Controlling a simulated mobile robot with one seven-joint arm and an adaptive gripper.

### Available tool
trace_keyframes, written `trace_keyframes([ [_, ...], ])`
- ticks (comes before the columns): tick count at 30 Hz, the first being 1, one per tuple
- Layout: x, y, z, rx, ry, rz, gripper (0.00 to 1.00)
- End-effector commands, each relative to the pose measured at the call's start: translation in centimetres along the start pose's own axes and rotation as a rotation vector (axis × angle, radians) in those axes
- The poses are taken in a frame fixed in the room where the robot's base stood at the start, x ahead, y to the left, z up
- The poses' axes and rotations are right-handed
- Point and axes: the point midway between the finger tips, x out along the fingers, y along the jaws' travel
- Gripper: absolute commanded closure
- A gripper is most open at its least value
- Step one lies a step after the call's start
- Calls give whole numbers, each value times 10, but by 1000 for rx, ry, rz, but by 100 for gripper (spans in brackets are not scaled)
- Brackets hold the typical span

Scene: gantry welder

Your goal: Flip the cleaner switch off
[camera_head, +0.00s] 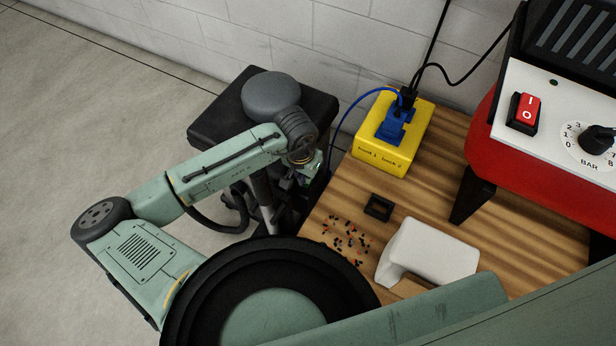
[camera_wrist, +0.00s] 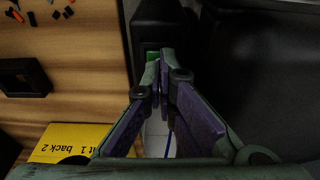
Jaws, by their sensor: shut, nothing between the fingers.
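A red rocker switch (camera_head: 525,112) marked I and O sits on the white panel of a red machine (camera_head: 480,135). Which side is pressed in is not clear. My gripper (camera_head: 314,168) is at the table's left edge, far from that switch and mostly hidden by my wrist in the head view. In the wrist view my gripper (camera_wrist: 163,72) is shut and empty. I cannot tell which of these is the cleaner switch.
A yellow box (camera_head: 365,158) with a blue plug and cables stands at the table's back. A black seat (camera_head: 222,122) is left of the table. A small black tray (camera_head: 378,207), scattered small parts (camera_head: 345,240) and a white block (camera_head: 430,250) lie on the wooden table (camera_head: 520,225).

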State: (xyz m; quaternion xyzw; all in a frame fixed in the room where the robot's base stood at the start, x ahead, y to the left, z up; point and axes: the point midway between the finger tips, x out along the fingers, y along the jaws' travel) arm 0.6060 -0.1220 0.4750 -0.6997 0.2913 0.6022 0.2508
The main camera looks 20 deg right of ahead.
Motion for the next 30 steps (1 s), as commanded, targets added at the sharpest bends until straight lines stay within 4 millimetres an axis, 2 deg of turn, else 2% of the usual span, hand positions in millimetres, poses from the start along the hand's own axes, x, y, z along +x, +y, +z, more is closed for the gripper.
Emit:
trace_keyframes([
  [24,-63,0,-10,-1,1,1,100],
  [30,-70,0,-11,0,0,1,100],
])
